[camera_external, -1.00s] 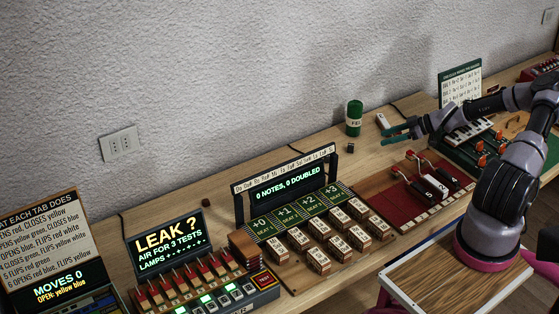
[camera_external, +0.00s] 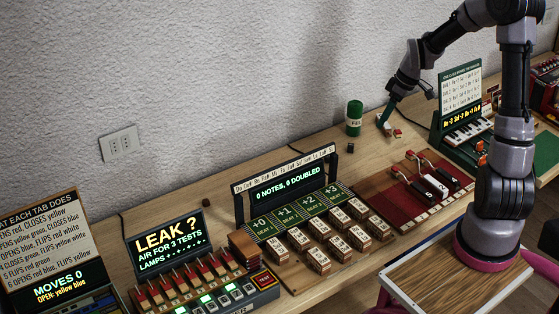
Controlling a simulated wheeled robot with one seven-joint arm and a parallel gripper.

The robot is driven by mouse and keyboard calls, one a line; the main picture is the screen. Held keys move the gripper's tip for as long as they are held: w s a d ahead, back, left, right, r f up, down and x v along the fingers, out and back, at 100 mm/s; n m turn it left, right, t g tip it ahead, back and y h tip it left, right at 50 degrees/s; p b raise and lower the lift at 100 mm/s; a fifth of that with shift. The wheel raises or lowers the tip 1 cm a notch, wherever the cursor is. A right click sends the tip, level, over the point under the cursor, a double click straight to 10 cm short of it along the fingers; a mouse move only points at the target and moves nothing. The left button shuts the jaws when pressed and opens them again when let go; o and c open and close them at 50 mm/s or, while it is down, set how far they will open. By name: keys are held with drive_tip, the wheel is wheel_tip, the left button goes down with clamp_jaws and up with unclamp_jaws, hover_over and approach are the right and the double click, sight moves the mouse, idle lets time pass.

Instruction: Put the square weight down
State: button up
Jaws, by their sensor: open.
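My gripper (camera_external: 385,124) points down at the back of the bench, right of the green tin (camera_external: 354,118). Its teal fingers are open, close to a white block (camera_external: 379,119) and a small red-and-white piece (camera_external: 397,133). I cannot tell whether the fingers touch either one. I cannot tell for sure which thing is the square weight. A small dark cube (camera_external: 350,148) sits on the bench in front of the green tin, left of my gripper. Dark blocks with white labels (camera_external: 436,187) stand on the red board (camera_external: 402,210).
The green keyboard unit (camera_external: 461,150) with its upright card (camera_external: 460,90) stands right of my gripper. The note display (camera_external: 288,178) and several wooden blocks (camera_external: 319,262) are to the left. Bare bench (camera_external: 376,150) lies in front of my gripper.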

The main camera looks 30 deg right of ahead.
drive_tip(key=s+a+r+m+t, duration=0.2)
drive_tip(key=s+a+r+m, duration=0.3)
drive_tip(key=s+r, duration=0.6)
drive_tip(key=s+a+r+m+t+h, duration=0.1)
drive_tip(key=s+a+r+m, duration=0.3)
drive_tip(key=s+r, duration=0.7)
drive_tip(key=shift+s+a+m+t, duration=0.4)
drive_tip(key=shift+s+a+t, duration=0.15)
drive_tip(key=shift+t, duration=0.25)
